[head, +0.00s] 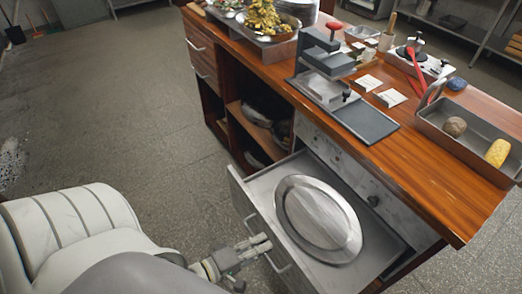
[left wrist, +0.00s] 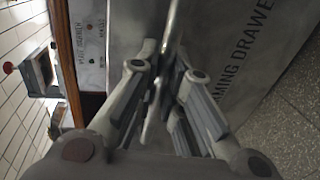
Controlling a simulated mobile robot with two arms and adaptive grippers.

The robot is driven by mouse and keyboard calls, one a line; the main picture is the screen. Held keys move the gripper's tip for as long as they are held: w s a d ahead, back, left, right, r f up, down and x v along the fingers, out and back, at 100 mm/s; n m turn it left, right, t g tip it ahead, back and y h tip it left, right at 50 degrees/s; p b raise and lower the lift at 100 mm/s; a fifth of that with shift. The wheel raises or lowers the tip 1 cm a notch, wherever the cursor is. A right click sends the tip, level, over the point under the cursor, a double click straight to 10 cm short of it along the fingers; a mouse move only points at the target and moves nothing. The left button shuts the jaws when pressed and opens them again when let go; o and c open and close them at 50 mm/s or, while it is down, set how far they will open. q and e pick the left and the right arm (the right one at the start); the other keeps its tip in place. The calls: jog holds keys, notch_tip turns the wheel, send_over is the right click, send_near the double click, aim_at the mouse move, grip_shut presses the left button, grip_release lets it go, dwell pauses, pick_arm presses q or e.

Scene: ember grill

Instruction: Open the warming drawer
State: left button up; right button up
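The warming drawer (head: 265,187) is pulled well out of the wooden counter, with a large oval metal platter (head: 318,219) inside. In the left wrist view its grey front (left wrist: 225,40) carries lettering that reads "...MING DRAWER". My left gripper (head: 264,244) is at the bar handle (head: 249,219) on the drawer's front. In the left wrist view, the bar handle (left wrist: 172,30) runs between the fingers of my left gripper (left wrist: 167,72), which are drawn in around it. My right gripper is not in view.
The counter top (head: 435,150) above holds a press (head: 327,60), cards, and a metal tray (head: 430,117) with a potato-like item and a yellow item. Open shelves (head: 255,127) lie left of the drawer. The tiled floor (head: 130,120) to the left is clear.

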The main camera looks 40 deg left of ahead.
pick_arm(q)
jog(key=o, duration=0.5)
jog(key=v, duration=1.2)
